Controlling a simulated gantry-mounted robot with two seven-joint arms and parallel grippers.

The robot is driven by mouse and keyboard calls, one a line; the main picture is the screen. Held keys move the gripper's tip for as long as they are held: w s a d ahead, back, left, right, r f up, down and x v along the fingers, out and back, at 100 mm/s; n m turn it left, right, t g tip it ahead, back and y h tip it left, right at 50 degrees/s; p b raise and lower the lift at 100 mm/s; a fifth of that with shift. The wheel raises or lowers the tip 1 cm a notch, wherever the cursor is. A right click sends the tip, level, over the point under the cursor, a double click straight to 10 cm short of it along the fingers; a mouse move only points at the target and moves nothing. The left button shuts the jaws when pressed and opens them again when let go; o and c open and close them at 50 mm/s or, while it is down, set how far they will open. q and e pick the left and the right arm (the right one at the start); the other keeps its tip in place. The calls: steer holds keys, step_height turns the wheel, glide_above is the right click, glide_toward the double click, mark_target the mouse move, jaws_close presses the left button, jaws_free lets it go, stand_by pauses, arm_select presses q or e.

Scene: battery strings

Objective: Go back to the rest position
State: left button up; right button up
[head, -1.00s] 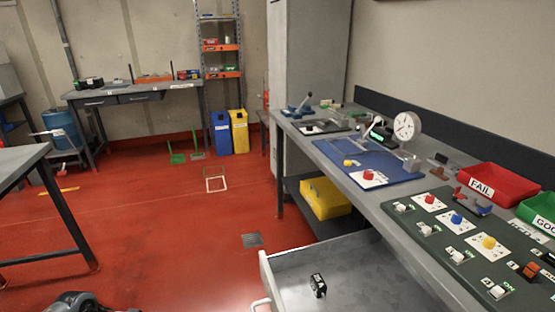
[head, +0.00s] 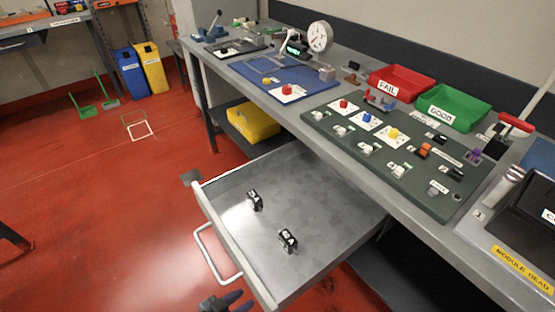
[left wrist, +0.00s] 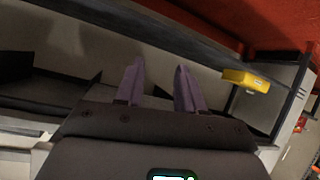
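My left gripper (head: 232,302) shows at the bottom edge of the head view, in front of the open drawer and low beside its handle. My right gripper is in neither view.
The grey drawer (head: 235,222) is pulled out under the workbench, with its handle (head: 212,258) towards the floor aisle. Two small black parts lie in it, one (head: 254,200) behind the other (head: 288,240). A yellow bin (head: 252,121) sits under the bench.

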arm_select(q)
steer(key=s+a+r+n+g+y, duration=0.25)
steer(key=s+a+y, duration=0.2)
steer(key=s, duration=0.25)
steer(key=s+a+r+n+g+y, duration=0.2)
steer(key=s+a+g+y, duration=0.15)
steer(key=s+a, duration=0.3)
step_height(320, 180, up, 50)
steer(key=p, duration=5)
step_height(320, 180, down, 48)
steer(key=b, duration=4.8)
steer(key=shift+s+f+t, duration=0.2)
steer(key=shift+s+t, duration=0.2)
steer(key=shift+s, duration=0.05)
steer(key=shift+d+r, duration=0.1)
